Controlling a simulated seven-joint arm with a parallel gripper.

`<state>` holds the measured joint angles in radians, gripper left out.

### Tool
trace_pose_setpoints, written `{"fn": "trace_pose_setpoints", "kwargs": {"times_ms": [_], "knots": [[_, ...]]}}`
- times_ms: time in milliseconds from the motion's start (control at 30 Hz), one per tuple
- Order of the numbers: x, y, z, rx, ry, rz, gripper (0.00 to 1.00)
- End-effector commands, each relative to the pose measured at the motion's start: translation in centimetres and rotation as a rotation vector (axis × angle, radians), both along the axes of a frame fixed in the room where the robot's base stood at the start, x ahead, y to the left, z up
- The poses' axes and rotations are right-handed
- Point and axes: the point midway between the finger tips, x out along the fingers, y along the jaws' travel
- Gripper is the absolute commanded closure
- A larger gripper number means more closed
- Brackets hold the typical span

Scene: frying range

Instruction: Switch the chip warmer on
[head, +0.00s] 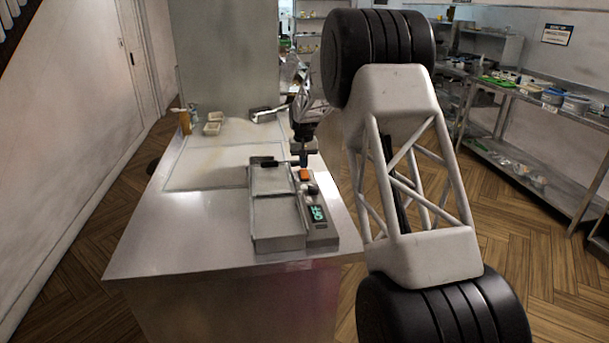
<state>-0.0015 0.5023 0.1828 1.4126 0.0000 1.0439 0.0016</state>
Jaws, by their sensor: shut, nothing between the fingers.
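The chip warmer (278,217) is a low grey metal unit with two pans, on the steel counter near its right edge. A narrow control panel (322,233) runs along its right side. The panel carries a lit green display (316,213), a dark knob (312,190) and an orange switch (305,175) at its far end. My gripper (303,162) is shut and empty, pointing down just behind the orange switch. I cannot tell whether its tips touch the switch or which way the switch is tilted.
The steel counter (190,225) is clear to the left of the warmer. At its back stand small trays (213,124), a brown bottle (185,122) and a handled metal item (266,114). A shelf rack (530,180) stands at the right, beyond bare wooden floor.

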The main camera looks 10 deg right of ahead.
Motion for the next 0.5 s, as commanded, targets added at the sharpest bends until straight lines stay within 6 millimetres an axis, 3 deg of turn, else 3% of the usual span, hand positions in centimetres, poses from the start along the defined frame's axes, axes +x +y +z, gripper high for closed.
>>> {"fn": "trace_pose_setpoints", "kwargs": {"times_ms": [500], "knots": [[0.00,0.00,-0.55,0.000,0.000,0.000,1.00]]}}
